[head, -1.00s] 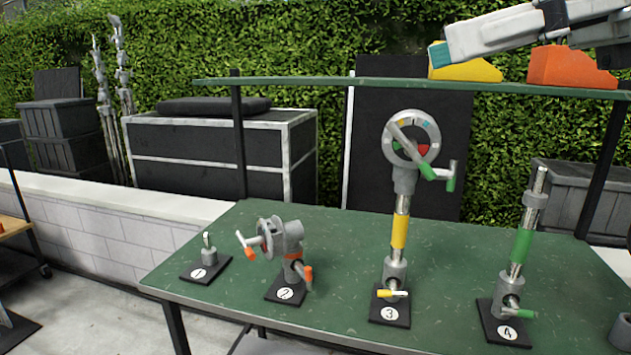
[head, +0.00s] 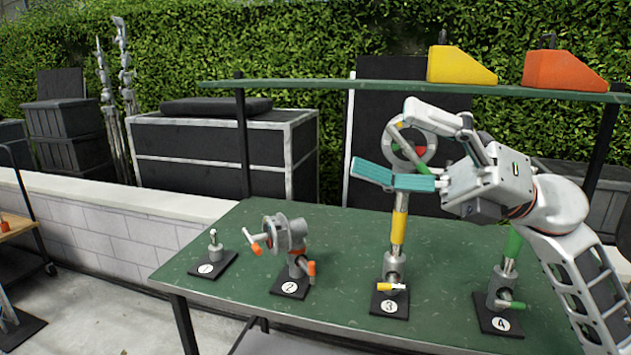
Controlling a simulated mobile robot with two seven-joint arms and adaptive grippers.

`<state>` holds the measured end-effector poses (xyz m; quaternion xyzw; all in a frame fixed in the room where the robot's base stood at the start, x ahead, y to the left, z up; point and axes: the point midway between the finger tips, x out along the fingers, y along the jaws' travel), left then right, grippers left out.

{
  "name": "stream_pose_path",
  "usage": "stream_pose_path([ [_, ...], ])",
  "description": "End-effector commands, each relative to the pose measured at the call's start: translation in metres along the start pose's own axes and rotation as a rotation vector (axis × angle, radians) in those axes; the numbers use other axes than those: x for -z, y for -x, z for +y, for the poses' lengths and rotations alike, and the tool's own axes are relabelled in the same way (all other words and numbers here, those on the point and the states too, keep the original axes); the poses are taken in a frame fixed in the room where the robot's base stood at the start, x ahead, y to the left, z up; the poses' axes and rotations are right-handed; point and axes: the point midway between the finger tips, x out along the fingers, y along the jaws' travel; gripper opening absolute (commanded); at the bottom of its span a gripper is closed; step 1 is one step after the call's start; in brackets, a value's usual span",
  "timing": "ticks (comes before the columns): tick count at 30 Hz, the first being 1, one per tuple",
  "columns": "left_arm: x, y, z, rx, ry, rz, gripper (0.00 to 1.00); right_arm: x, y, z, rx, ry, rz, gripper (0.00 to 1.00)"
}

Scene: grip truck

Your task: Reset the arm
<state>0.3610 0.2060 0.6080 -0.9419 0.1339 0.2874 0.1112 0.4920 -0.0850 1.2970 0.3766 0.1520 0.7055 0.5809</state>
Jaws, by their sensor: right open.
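My right gripper (head: 402,178) is in front of the upper part of stand 3, its jaws open and pointing left with teal pads. It hides part of the round grip head (head: 418,128) on that stand. Below it show the yellow-banded post (head: 398,228) and a yellow-tipped handle on base 3 (head: 378,306). Whether the gripper touches the post or head I cannot tell. Stand 4 (head: 498,290), with a green band, is partly behind my right arm. Stand 2 (head: 296,262) carries a grey grip head with orange-tipped handles. Stand 1 (head: 214,252) holds a short pin. My left gripper is not in view.
The green table (head: 232,290) has free room at its front left. A green shelf (head: 300,85) above it bears a yellow wedge (head: 458,66) and an orange wedge (head: 562,72). Black cases (head: 190,150) stand behind a low white wall (head: 130,232).

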Motion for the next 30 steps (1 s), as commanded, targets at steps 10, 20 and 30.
stream_pose_path([
  [10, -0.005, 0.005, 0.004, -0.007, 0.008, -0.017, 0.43, 0.015, 0.076, -0.112, -0.107, -0.517, -0.527, 0.85],
  [20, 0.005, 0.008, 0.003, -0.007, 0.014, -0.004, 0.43, 0.117, 0.193, -0.246, -0.036, -1.013, -1.085, 0.85],
  [30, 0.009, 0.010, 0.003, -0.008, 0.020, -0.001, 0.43, 0.314, 0.293, -0.322, 0.161, -1.444, -1.578, 0.85],
])
